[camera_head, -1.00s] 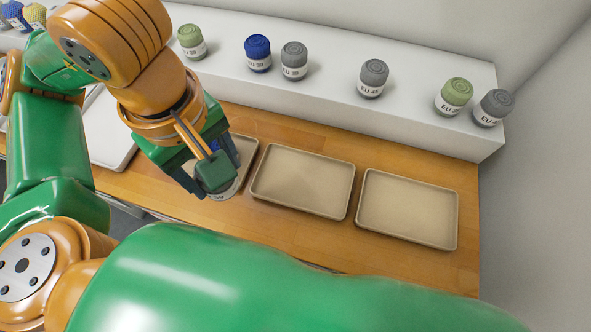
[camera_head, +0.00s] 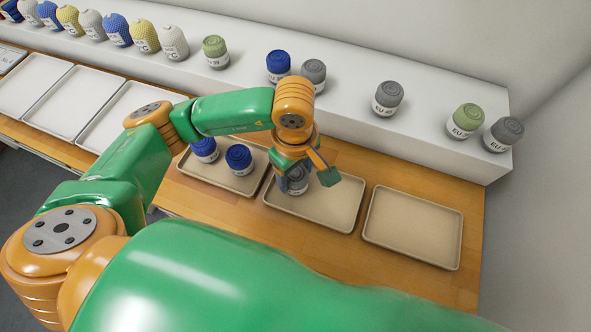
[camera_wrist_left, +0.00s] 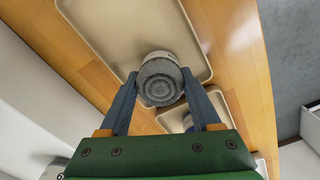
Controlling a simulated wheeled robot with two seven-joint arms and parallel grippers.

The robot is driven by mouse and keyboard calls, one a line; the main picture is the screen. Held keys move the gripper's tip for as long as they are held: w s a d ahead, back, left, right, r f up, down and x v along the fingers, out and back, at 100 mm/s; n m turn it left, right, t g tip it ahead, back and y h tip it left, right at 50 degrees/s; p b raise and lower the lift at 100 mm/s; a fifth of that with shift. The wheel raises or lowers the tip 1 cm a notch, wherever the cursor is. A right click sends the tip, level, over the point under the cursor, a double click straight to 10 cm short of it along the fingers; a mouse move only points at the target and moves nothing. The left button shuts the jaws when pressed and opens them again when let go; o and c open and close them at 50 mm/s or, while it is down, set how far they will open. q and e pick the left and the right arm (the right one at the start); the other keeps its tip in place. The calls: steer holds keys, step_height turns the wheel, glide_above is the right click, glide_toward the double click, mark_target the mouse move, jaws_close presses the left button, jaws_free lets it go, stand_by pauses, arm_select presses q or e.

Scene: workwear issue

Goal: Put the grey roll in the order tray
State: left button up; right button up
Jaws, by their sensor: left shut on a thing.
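My left gripper (camera_head: 308,180) is shut on a grey roll (camera_head: 295,184) with a white label band. It holds the roll upright over the left part of the middle beige tray (camera_head: 335,209). In the left wrist view the grey roll (camera_wrist_left: 159,80) sits between the two fingers, above the tray (camera_wrist_left: 120,40); whether it touches the tray floor I cannot tell. Apart from the held roll, the middle tray looks empty. The left beige tray (camera_head: 222,178) holds two blue rolls (camera_head: 205,150). The right beige tray (camera_head: 413,228) is empty. My right gripper is out of view.
A white shelf (camera_head: 430,145) behind the trays carries green, blue and grey rolls (camera_head: 388,98), with knitted yellow, blue and grey items (camera_head: 144,36) farther left. White trays (camera_head: 75,100) lie at the left. My green arm fills the foreground.

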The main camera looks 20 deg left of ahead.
mark_target(295, 173)
arm_select(q)
steer(key=shift+f, duration=0.2)
steer(key=o, duration=1.4)
steer(key=shift+r, duration=0.1)
steer(key=shift+c, duration=0.2)
steer(key=shift+r, duration=0.1)
steer(key=shift+r, duration=0.3)
step_height(295, 173, up, 12)
steer(key=shift+f+b, duration=0.2)
steer(key=shift+b, duration=0.2)
steer(key=shift+s, duration=0.1)
